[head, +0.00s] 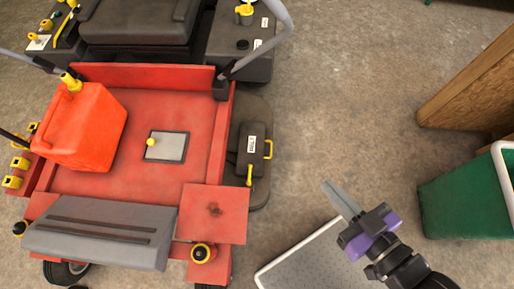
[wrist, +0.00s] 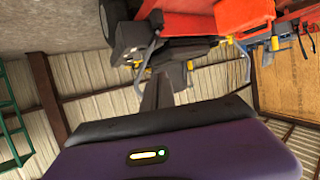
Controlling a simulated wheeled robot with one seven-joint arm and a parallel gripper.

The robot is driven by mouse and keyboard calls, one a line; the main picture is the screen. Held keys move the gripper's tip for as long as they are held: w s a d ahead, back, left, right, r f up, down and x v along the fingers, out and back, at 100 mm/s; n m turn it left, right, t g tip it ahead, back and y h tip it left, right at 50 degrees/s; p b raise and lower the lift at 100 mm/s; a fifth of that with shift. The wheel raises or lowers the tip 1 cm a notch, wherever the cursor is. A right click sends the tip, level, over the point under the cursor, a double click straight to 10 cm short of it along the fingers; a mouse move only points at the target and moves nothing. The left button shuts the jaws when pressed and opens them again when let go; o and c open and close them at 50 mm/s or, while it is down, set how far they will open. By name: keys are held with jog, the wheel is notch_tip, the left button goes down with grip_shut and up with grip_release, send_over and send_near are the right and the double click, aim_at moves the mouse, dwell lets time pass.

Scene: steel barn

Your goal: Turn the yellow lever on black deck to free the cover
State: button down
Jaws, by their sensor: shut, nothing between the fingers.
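The yellow lever (head: 250,174) hangs at the lower left edge of a black cover (head: 252,142) on the black deck (head: 262,112), beside the red mower. The lever points towards the bottom of the head view. The cover carries a white label and a yellow handle (head: 268,149) on its right side. My gripper (head: 329,185), with grey fingers and a purple body, is to the right of the lever, clearly apart from it. Its fingers are shut and empty. They also show in the wrist view (wrist: 157,82), where I cannot make out the lever.
The red mower (head: 140,178) fills the left, with an orange fuel can (head: 88,128) and a grey roll bar (head: 285,35) above the deck. A white-rimmed platform (head: 310,262) lies below my gripper. A green box (head: 465,205) stands right. Concrete floor between is clear.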

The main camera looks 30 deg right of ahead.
jog(key=w+d+f+m+g+b, duration=0.1)
jog(key=w+d+f+g+b, duration=0.3)
jog(key=f, duration=0.9)
jog(key=w+d+f+m+b, duration=0.25)
jog(key=f+b, duration=0.35)
jog(key=f, duration=0.6)
jog(key=w+d+f+m+g+b, duration=0.1)
jog(key=w+d+f+g+b, duration=0.25)
jog(key=f, duration=0.95)
jog(key=w+a+f+m+g+y+b, duration=0.1)
jog(key=w+a+f+m+y+b, duration=0.1)
jog(key=w+f+y+b, duration=0.5)
jog(key=w+a+f+b, duration=0.1)
jog(key=w+f+b, duration=0.1)
jog(key=w+b, duration=0.2)
jog(key=shift+f+b, duration=0.15)
jog(key=shift+b, duration=1.05)
jog(key=shift+a+g, duration=0.1)
jog(key=shift+g, duration=0.15)
